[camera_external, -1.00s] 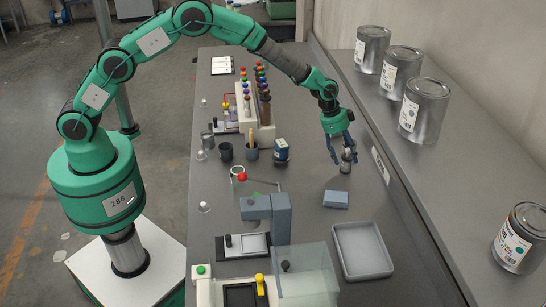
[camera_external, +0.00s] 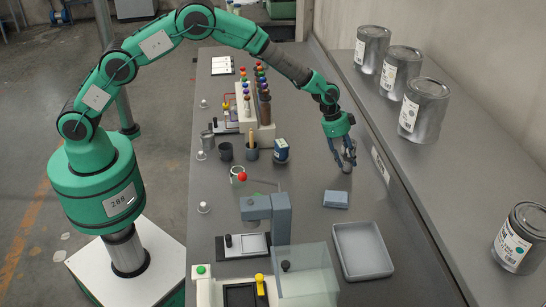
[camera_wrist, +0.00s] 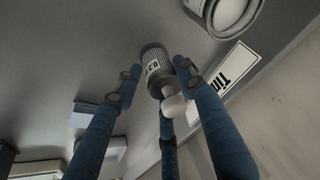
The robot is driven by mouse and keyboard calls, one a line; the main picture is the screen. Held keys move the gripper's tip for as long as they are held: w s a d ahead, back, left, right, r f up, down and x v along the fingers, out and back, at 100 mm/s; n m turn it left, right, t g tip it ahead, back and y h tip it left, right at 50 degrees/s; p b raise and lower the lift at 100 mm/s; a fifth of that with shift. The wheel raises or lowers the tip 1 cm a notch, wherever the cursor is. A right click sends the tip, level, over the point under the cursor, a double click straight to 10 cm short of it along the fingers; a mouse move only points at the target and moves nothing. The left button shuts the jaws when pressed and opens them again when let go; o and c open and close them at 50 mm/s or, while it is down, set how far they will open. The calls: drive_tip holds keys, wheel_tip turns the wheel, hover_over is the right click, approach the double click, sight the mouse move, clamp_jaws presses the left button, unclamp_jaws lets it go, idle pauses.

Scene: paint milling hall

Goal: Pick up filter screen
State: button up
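Narrow gaps seem to show between the side fingertips and the cylinder; the third finger's contact cannot be told.
A blue-grey block (camera_external: 336,199) lies just in front of the gripper, with a grey tray (camera_external: 362,250) nearer the camera. A raised ledge with metal cans (camera_external: 424,108) runs along the right. A blue-labelled jar (camera_external: 281,150) and dark cups stand to the left.

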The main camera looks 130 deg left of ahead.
drive_tip(key=shift+c, duration=0.5)
drive_tip(key=shift+r, duration=0.1)
drive_tip(key=shift+r, duration=0.75)
wheel_tip(320, 180, up, 2)
drive_tip(key=shift+r+p, duration=0.2)
drive_tip(key=shift+p, duration=0.15)
drive_tip(key=s+d+r, duration=0.1)
drive_tip(key=s+d, duration=0.9)
drive_tip(key=s, duration=0.2)
drive_tip(key=shift+d, duration=0.3)
drive_tip(key=shift+r, duration=0.1)
